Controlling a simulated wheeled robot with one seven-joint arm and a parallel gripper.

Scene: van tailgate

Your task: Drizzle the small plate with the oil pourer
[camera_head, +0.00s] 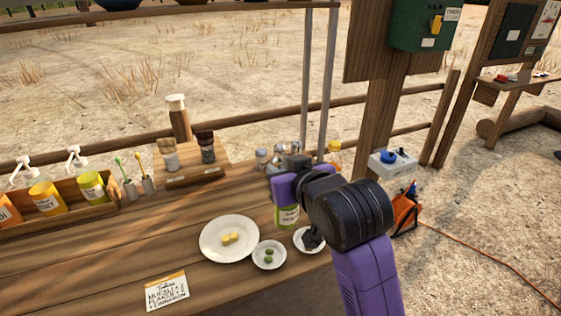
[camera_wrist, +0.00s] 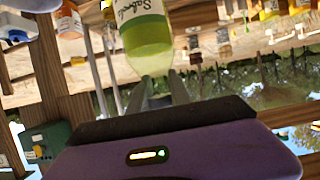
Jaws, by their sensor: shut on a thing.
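Another small white plate (camera_head: 301,234) with a dark piece is partly hidden by my arm. A larger white plate (camera_head: 210,240) holds yellow pieces.
A written card (camera_head: 167,291) lies at the counter's front. A wooden crate (camera_head: 70,212) of pump bottles stands at left, and a wooden stand (camera_head: 196,175) with shakers behind. Several jars (camera_head: 262,157) stand behind my gripper. A post (camera_head: 373,125) rises at right.

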